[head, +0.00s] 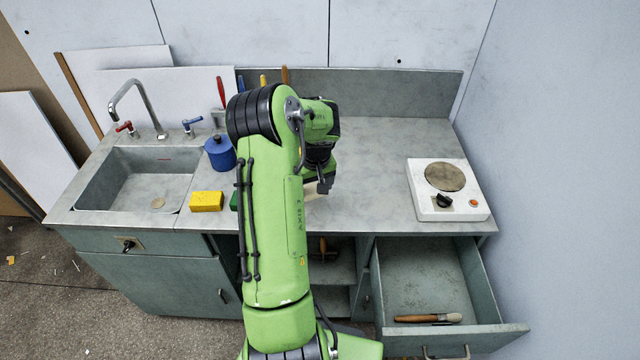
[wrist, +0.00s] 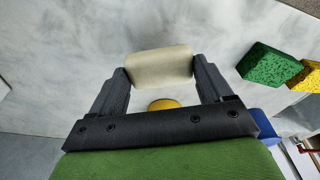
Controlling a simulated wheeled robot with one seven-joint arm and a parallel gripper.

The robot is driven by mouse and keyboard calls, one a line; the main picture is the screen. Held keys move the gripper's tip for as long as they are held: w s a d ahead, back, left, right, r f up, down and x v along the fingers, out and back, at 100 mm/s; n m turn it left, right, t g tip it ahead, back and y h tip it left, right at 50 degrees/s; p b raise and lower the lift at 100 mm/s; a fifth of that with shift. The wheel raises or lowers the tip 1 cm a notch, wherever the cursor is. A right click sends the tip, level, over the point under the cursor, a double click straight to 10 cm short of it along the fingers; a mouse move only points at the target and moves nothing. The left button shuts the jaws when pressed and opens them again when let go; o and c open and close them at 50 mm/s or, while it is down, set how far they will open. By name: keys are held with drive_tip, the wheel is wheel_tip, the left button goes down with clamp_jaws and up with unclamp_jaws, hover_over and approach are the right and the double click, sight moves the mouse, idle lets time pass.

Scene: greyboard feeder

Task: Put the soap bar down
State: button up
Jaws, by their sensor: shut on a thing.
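The cream soap bar (wrist: 158,66) is between the two dark fingertips of my gripper (wrist: 161,70) in the wrist view. My gripper is shut on it, with a finger against each end. In the head view my gripper (head: 322,186) is over the middle of the grey worktop (head: 375,150), near its front edge. Only a pale sliver of the soap bar (head: 311,192) shows there, and my arm hides the rest. I cannot tell whether the bar touches the worktop.
A green sponge (wrist: 268,65) and a yellow sponge (head: 206,201) lie left of my arm, near a blue pot (head: 219,153) and the sink (head: 140,185). A hotplate (head: 447,190) stands at right. The open drawer (head: 435,275) holds a brush (head: 428,318). Worktop between arm and hotplate is clear.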

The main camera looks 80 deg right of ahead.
sight(314, 196)
drive_tip(key=shift+d+f+b, duration=0.15)
drive_tip(key=shift+f+b, duration=0.2)
drive_tip(key=shift+f, duration=2.1)
drive_tip(key=o, duration=1)
drive_tip(key=shift+r, duration=0.1)
drive_tip(key=r, duration=0.4)
drive_tip(key=a+r+p, duration=0.1)
drive_tip(key=r, duration=0.3)
drive_tip(key=s+r, duration=0.1)
drive_tip(key=r, duration=0.3)
drive_tip(key=shift+a+p, duration=0.25)
drive_tip(key=shift+p, duration=0.05)
